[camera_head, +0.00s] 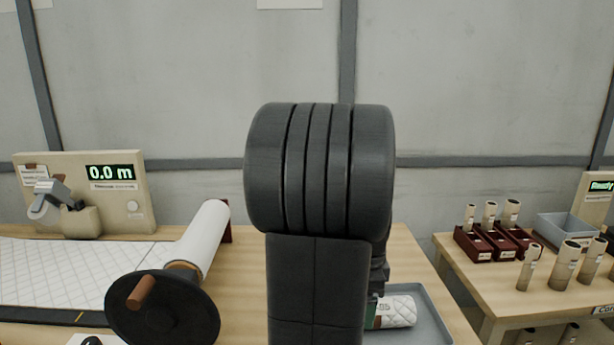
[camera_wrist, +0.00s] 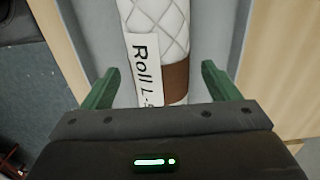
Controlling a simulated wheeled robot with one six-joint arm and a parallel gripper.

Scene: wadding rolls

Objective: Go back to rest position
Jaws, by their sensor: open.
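My gripper (camera_wrist: 157,90) shows in the wrist view with its two green fingers spread apart, one on each side of a white quilted roll (camera_wrist: 160,20). The roll has a brown band and a label reading "Roll L-", the rest cut off. It lies in a grey tray (camera_wrist: 215,30). In the head view my arm stands upright in the middle and hides most of the gripper. The roll (camera_head: 398,311) and the tray (camera_head: 430,325) show at the arm's lower right.
A machine (camera_head: 110,205) reading "0.0 m" stands at left, by quilted sheet (camera_head: 60,272) and a white roll with a black crank disc (camera_head: 162,312). A second table (camera_head: 480,290) at right holds dark red boxes (camera_head: 475,245), several tubes and a grey bin (camera_head: 565,225).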

